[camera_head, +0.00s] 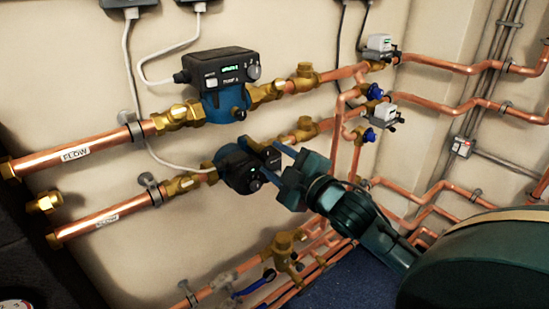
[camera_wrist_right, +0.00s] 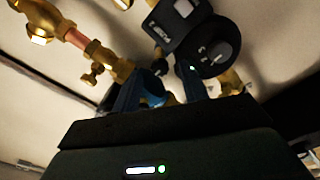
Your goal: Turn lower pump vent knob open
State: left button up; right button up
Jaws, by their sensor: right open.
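The fingers also show in the right wrist view (camera_wrist_right: 162,88). They partly cover the pump face, and I cannot tell whether they touch the knob. My left gripper is out of view.
Brass valves (camera_head: 306,128) and copper pipes (camera_head: 102,221) run beside the lower pump. Blue-handled valves (camera_head: 368,135) stand to the right. More pipework lies below.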

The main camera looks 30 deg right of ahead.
jog(key=shift+w, duration=0.45)
grip_shut()
dwell(0.3)
